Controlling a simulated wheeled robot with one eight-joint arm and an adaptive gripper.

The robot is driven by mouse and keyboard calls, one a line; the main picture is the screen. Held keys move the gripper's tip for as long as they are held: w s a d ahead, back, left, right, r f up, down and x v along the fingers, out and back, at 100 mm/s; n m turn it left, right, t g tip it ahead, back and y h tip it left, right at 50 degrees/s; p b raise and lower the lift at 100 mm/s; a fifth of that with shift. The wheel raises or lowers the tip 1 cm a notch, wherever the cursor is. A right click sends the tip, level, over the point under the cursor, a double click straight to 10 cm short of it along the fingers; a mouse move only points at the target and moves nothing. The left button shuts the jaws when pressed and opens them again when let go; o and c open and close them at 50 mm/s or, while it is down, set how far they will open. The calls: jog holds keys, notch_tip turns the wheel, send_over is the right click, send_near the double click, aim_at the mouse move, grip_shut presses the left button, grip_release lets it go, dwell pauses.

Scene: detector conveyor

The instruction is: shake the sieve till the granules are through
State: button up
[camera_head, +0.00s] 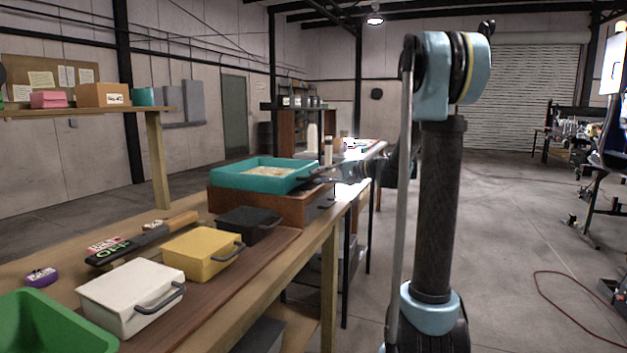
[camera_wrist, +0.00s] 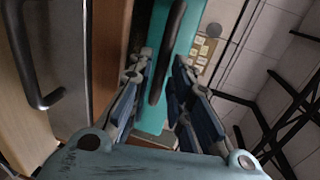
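The sieve (camera_head: 235,180) is a teal square tray with pale granules (camera_head: 268,173) inside. It sits level on a brown wooden box (camera_head: 262,203). Its dark handle (camera_head: 318,170) sticks out to the right; in the wrist view this handle (camera_wrist: 168,50) runs along the teal wall (camera_wrist: 188,35). My gripper (camera_head: 340,172) is at the handle's side of the sieve. In the wrist view my gripper (camera_wrist: 165,58) has its fingers apart on either side of the handle, with a small gap showing on the right. Whether the left finger touches it is unclear.
Black (camera_head: 250,226), yellow (camera_head: 200,255) and white (camera_head: 130,297) handled boxes line the bench front. A green bin (camera_head: 55,325) stands at the near left. The floor at right is mostly free.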

aim_at(313, 176)
jog(key=shift+x, duration=1.75)
jog(key=shift+c, duration=0.4)
jog(key=shift+s, duration=0.1)
grip_shut()
jog(key=v, duration=0.3)
jog(key=f+v, duration=0.1)
jog(key=v, duration=0.1)
jog(key=shift+s+d, duration=0.15)
jog(key=shift+d, duration=0.3)
jog(key=shift+o, duration=0.4)
grip_release()
